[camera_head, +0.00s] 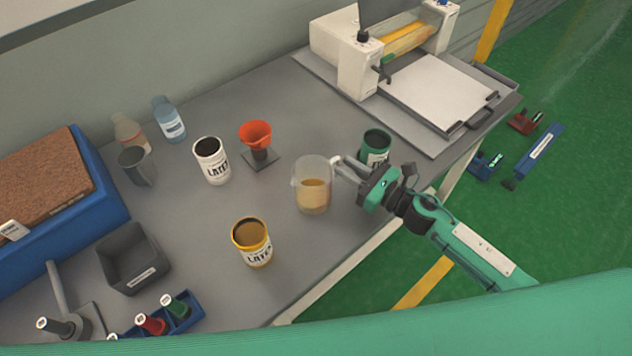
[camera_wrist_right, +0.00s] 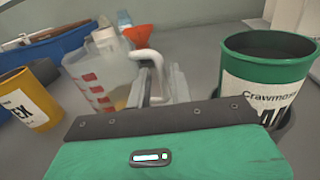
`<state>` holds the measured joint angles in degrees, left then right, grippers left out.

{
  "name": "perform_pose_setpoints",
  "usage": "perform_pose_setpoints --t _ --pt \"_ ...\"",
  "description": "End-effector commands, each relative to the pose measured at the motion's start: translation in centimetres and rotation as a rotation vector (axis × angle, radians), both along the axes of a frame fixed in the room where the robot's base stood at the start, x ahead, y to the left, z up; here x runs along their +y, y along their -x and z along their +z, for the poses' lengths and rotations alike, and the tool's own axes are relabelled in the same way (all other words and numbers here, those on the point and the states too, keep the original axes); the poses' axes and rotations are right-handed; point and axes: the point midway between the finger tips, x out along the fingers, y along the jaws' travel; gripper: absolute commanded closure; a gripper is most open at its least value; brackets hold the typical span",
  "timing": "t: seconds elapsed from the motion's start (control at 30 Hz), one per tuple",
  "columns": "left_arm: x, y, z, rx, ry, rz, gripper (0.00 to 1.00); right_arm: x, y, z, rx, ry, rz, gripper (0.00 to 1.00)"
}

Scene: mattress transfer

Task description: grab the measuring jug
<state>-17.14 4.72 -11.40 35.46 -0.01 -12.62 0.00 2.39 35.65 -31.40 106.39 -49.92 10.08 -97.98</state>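The measuring jug (camera_head: 312,194) is clear, with amber liquid low inside. It stands upright on the grey table, and its red marks show in the right wrist view (camera_wrist_right: 92,80). My right gripper (camera_head: 344,171) is at the jug's right side, by the handle. In the right wrist view its grey fingers (camera_wrist_right: 160,88) lie close around the pale handle (camera_wrist_right: 148,56). Whether they press on it or stand slightly apart cannot be told. My left gripper is not in view.
A green can (camera_head: 375,144) stands close beside my right gripper. A yellow can (camera_head: 251,243), a white can (camera_head: 211,163) and an orange funnel (camera_head: 256,133) on a stand are around the jug. A white machine (camera_head: 357,69) is at the back right. Bare table lies left of the jug.

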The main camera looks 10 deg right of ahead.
Motion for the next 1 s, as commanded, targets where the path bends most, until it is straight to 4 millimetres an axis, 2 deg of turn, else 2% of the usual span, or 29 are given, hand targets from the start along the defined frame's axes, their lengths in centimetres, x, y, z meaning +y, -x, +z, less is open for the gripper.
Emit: perform_pose_setpoints --t 0.2,0.4,0.67,0.8,1.0 --pt "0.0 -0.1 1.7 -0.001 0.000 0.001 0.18 1.8 -1.9 0.1 0.001 -0.004 -0.001 0.78" --pt "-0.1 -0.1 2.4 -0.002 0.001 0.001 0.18 3.4 -3.5 -0.1 0.000 -0.003 0.001 0.78" --pt "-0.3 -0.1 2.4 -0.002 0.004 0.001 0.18 3.6 -3.6 -0.4 0.001 -0.001 0.000 0.78" --pt "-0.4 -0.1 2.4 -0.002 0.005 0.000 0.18 3.5 -3.6 -0.4 0.001 -0.001 0.000 1.00" --pt "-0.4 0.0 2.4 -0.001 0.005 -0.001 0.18 3.6 -3.6 -0.3 0.000 -0.003 0.000 1.00"
